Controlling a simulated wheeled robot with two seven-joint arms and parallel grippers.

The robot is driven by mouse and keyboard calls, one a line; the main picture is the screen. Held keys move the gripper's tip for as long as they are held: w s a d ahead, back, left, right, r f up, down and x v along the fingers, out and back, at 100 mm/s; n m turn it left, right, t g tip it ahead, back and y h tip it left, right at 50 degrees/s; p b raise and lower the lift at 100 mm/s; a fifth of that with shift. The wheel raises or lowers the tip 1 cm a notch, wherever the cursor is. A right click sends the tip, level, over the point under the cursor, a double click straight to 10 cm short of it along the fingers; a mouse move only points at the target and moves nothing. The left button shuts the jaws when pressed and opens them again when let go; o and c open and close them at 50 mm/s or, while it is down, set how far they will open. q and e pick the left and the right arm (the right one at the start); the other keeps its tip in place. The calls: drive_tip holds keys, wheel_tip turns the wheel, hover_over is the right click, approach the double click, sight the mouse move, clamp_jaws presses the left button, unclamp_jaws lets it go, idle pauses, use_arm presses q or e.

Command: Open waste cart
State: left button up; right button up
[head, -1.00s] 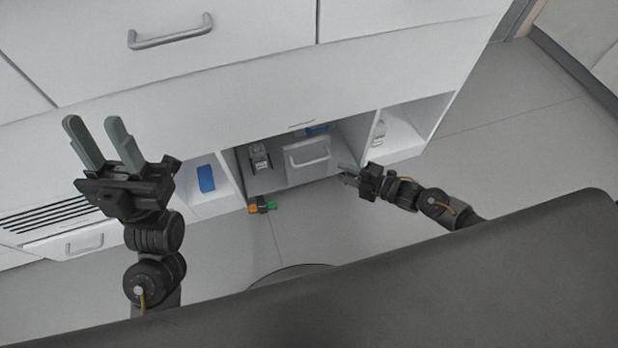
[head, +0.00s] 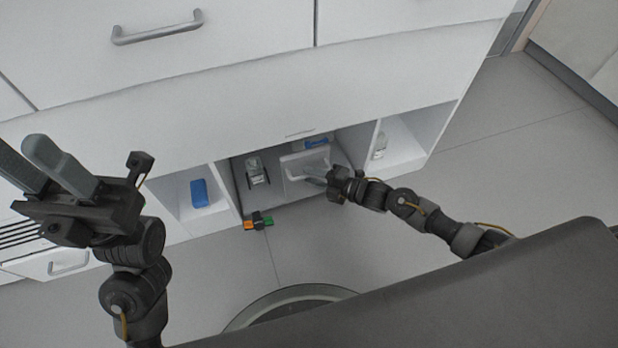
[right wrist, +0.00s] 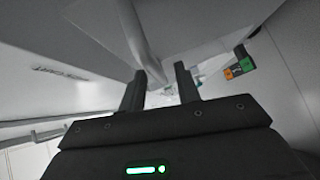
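The waste cart (head: 276,200) seems to be the grey unit in the middle bay under the white counter. A pale panel with a bar handle (head: 305,164) stands on it. My right gripper (head: 314,174) is at this handle, partly covering it. In the right wrist view its two fingers (right wrist: 162,85) are apart, and a pale bar (right wrist: 143,45) reaches down to the gap between them, close to the left finger. I cannot tell if they touch. My left gripper (head: 38,165) is open and empty, raised at the left, away from the cart.
An orange and green piece (head: 258,221) is at the cart's lower front edge. A dark-topped bottle (head: 256,170) stands left of the handle. A blue item (head: 199,193) is in the left bay, a white bottle (head: 380,146) in the right bay.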

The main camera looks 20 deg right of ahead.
drive_tip(key=shift+w+a+f, duration=0.1)
drive_tip(key=shift+w+a, duration=0.35)
drive_tip(key=shift+a, duration=0.1)
clamp_jaws()
